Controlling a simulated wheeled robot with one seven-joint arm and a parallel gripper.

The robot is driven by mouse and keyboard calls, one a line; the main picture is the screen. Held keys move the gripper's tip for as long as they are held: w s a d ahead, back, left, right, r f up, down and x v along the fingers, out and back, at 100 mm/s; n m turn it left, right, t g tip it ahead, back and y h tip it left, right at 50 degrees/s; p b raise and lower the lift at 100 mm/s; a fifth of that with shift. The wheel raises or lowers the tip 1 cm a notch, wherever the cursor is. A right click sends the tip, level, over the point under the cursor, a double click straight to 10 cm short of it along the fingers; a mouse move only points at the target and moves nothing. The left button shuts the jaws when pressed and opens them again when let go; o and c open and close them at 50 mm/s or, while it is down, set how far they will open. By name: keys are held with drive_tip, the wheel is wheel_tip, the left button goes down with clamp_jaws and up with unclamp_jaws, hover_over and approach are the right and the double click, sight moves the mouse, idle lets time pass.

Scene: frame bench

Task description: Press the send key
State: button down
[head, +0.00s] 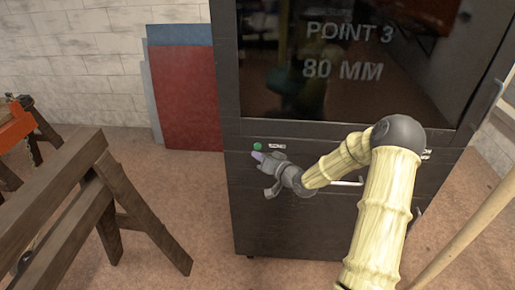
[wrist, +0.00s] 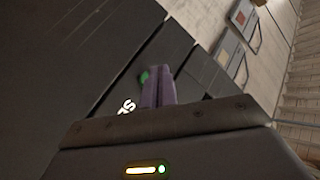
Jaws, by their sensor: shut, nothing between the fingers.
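The green key (head: 257,146) is a small round button on the front of the dark cabinet (head: 238,190), below the screen, with a small white label (head: 277,148) to its right. My gripper (head: 258,156) is shut and empty, its fingertips just below the key in the head view. In the wrist view the green key (wrist: 144,77) shows just left of the purple-grey fingertips (wrist: 160,72), which partly cover it. Part of the label (wrist: 126,107) shows there, starting with "S". I cannot tell whether the fingertips touch the key or the panel.
The cabinet's screen (head: 345,60) reads "POINT 3" and "80 MM". A wooden sawhorse (head: 60,200) stands at the left. Red (head: 188,100) and blue (head: 180,34) panels lean on the white brick wall. Bare floor lies between sawhorse and cabinet.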

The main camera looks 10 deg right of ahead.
drive_tip(key=s, duration=0.2)
drive_tip(key=s+a, duration=0.1)
drive_tip(key=s, duration=0.1)
drive_tip(key=shift+a, duration=0.1)
idle(0.8)
drive_tip(key=s+r+n+g+h+p, duration=0.1)
drive_tip(key=s+r+g+h+p, duration=0.2)
drive_tip(key=s, duration=1)
drive_tip(key=s+r+n+g+h+p, duration=0.1)
drive_tip(key=s+r+g+h+p, duration=0.2)
drive_tip(key=s, duration=1.1)
wheel_tip(320, 180, up, 4)
drive_tip(key=g+h, duration=0.1)
drive_tip(key=g, duration=0.5)
drive_tip(key=shift+a+f, duration=0.15)
drive_tip(key=shift+a, duration=0.1)
drive_tip(key=shift+s, duration=0.1)
